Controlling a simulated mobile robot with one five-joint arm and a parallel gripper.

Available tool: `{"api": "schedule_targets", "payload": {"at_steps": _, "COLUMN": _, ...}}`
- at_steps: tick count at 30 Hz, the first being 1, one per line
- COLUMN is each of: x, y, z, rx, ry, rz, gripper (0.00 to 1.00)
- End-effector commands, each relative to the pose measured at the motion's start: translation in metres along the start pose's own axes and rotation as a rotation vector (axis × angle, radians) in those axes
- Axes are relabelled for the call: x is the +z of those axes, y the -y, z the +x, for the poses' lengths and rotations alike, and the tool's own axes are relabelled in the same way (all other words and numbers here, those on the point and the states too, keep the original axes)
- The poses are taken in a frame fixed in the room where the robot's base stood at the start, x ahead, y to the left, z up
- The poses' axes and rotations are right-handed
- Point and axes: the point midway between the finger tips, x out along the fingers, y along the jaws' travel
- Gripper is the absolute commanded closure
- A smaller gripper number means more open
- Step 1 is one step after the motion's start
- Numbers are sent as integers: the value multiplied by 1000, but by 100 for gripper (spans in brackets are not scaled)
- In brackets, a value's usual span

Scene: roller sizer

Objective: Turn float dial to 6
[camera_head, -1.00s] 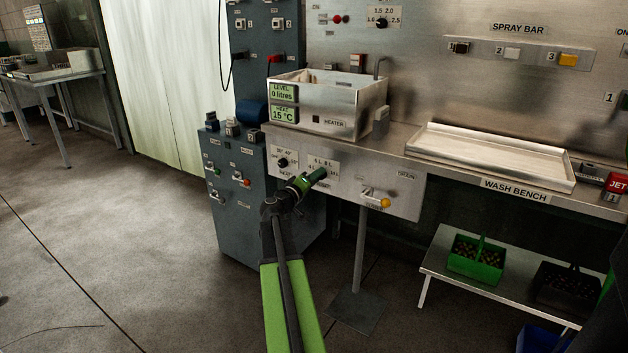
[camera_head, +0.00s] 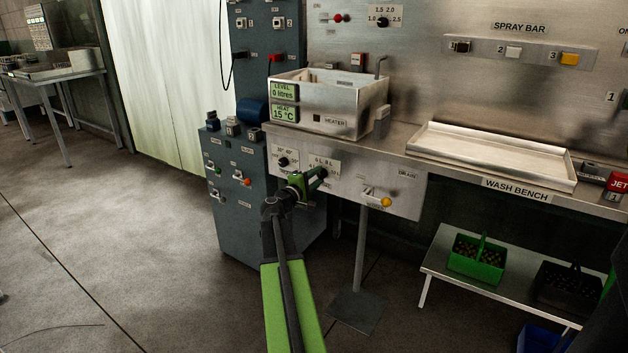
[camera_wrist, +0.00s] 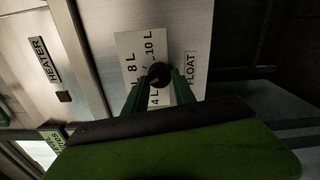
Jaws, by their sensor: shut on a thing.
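The float dial (camera_wrist: 158,73) is a round black knob on a white scale plate (camera_wrist: 128,45) in the wrist view. The plate shows the marks 4 L, 8 L and 10 L; the 6 L mark cannot be made out there. The word FLOAT stands beside the plate. My gripper (camera_wrist: 155,88) has its green fingers on both sides of the knob and is shut on it. In the head view my gripper (camera_head: 318,175) reaches the front panel under the basin, covering part of the float scale (camera_head: 325,163). The pointer's exact setting is too small to read.
Another dial (camera_head: 283,162) sits just left on the panel. A drain lever with a yellow knob (camera_head: 386,202) is to the right. The basin (camera_head: 340,110) above reads 0 litres and 15 °C. A grey control cabinet (camera_head: 228,200) stands close on the left.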

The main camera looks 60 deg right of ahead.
Motion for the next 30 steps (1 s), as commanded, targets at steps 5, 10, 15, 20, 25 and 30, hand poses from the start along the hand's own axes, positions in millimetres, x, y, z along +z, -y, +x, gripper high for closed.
{"api": "schedule_targets", "payload": {"at_steps": 5, "x": 4, "y": 0, "z": 2, "rx": 0, "ry": 8, "rz": -24, "gripper": 100}}
{"api": "schedule_targets", "payload": {"at_steps": 10, "x": 4, "y": 0, "z": 2, "rx": 0, "ry": 8, "rz": -27, "gripper": 100}}
{"api": "schedule_targets", "payload": {"at_steps": 15, "x": 4, "y": 0, "z": 2, "rx": 0, "ry": 9, "rz": -27, "gripper": 100}}
{"api": "schedule_targets", "payload": {"at_steps": 20, "x": 3, "y": 0, "z": 2, "rx": 0, "ry": 7, "rz": -26, "gripper": 53}}
{"api": "schedule_targets", "payload": {"at_steps": 25, "x": 2, "y": 0, "z": 1, "rx": 0, "ry": 5, "rz": -25, "gripper": 47}}
{"api": "schedule_targets", "payload": {"at_steps": 30, "x": 2, "y": 0, "z": 0, "rx": 0, "ry": 3, "rz": -25, "gripper": 47}}
